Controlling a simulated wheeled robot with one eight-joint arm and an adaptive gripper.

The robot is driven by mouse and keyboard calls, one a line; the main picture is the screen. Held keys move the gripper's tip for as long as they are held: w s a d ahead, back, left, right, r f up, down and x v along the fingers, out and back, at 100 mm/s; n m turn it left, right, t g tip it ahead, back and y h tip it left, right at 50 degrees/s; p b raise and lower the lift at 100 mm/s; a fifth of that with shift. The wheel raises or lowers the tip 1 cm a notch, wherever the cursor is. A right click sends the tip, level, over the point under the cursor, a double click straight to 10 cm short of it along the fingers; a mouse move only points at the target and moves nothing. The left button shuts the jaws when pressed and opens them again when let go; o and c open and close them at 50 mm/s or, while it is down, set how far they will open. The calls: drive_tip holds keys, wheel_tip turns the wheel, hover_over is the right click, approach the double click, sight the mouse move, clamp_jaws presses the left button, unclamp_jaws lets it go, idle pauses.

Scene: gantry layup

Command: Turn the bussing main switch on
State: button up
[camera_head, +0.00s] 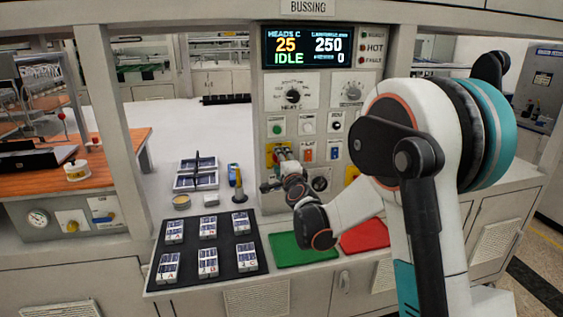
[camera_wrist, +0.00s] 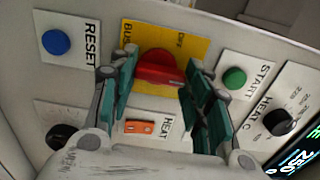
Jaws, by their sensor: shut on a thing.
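The bussing main switch is a red rotary knob (camera_wrist: 158,68) on a yellow plate (camera_wrist: 192,45) in the wrist view. The plate carries partly hidden lettering that seems to read "BUSS" and "OFF". My gripper (camera_wrist: 160,72) has its teal-lined fingers on either side of the knob and is shut on it. In the head view my gripper (camera_head: 276,176) is at the lower left of the control panel, in front of the yellow plate (camera_head: 269,152); the knob is mostly hidden there by the gripper. The display (camera_head: 308,46) reads "IDLE".
Around the knob in the wrist view are a blue RESET button (camera_wrist: 56,42), a green START button (camera_wrist: 234,78), an orange HEAT rocker (camera_wrist: 139,127) and the HEAT C dial (camera_wrist: 280,122). Below the panel lie a green mat (camera_head: 300,250), a red mat (camera_head: 364,237) and a black tray (camera_head: 207,272).

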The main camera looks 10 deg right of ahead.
idle(0.3)
drive_tip(key=o, duration=1.1)
drive_tip(key=shift+c, duration=0.2)
drive_tip(key=shift+s, duration=0.1)
drive_tip(key=s, duration=1.2)
